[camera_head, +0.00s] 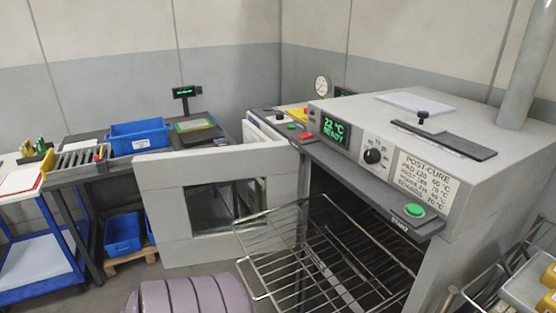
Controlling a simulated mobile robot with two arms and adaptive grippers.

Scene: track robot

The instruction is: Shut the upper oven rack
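The grey oven (455,150) stands at the right. Its door (168,200), with a window, is swung open to the left. A wire rack (262,262) sticks out of the dark oven opening towards the front left. Its bars overlap, so I cannot tell whether a second rack lies below it. Neither of my grippers is in view.
A purple-grey ribbed shape (190,297) fills the bottom edge, left of the rack. A metal frame with yellow items (545,300) stands at the lower right. A table with a blue bin (140,136) and a blue cart (35,265) are at the left.

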